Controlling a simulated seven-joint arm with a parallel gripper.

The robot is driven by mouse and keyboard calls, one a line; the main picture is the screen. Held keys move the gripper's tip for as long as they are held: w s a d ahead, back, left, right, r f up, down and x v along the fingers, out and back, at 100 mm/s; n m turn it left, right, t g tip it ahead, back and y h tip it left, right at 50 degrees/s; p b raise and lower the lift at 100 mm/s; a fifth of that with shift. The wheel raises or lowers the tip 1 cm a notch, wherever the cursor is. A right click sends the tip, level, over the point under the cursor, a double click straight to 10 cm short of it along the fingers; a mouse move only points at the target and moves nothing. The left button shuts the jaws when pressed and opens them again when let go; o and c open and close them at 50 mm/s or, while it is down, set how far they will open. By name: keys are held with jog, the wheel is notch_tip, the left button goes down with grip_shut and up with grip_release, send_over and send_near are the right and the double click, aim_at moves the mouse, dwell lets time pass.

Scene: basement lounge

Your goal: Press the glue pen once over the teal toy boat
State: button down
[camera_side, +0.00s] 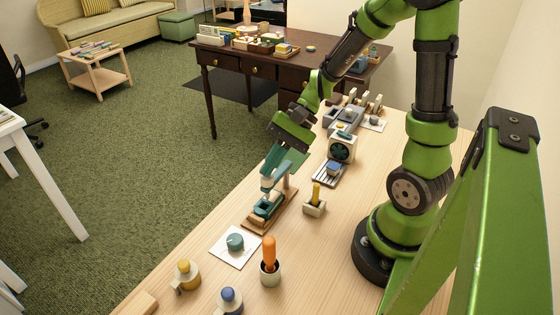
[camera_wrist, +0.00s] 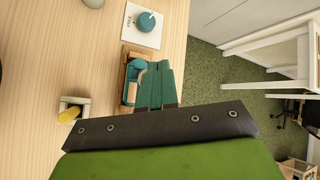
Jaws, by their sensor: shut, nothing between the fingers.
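The teal toy boat (camera_side: 266,207) sits on a wooden base (camera_side: 256,223) near the table's edge, below a pale, upright pen-like part (camera_side: 267,183) that I take for the glue pen. A post (camera_side: 286,184) stands beside it. In the wrist view the boat (camera_wrist: 131,92) is partly hidden beside my fingers. My gripper (camera_side: 283,166) is shut and empty, pointing down close to the pen's upper end. I cannot tell whether it touches the pen. In the wrist view the closed teal fingers of my gripper (camera_wrist: 163,66) overlap the right side of the stand.
A teal knob (camera_side: 235,242) on a white card (camera_side: 224,250), an orange-handled tool (camera_side: 269,252) in a cup and yellow (camera_side: 186,274) and blue (camera_side: 229,300) bottles stand nearer. A yellow stick (camera_side: 316,192) in a holder and a fan-like device (camera_side: 342,149) stand to the right.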

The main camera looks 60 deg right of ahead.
aim_at(271, 175)
jog(key=shift+f, duration=0.4)
dwell(0.6)
jog(key=shift+r, duration=1.25)
jog(key=shift+r, duration=2.5)
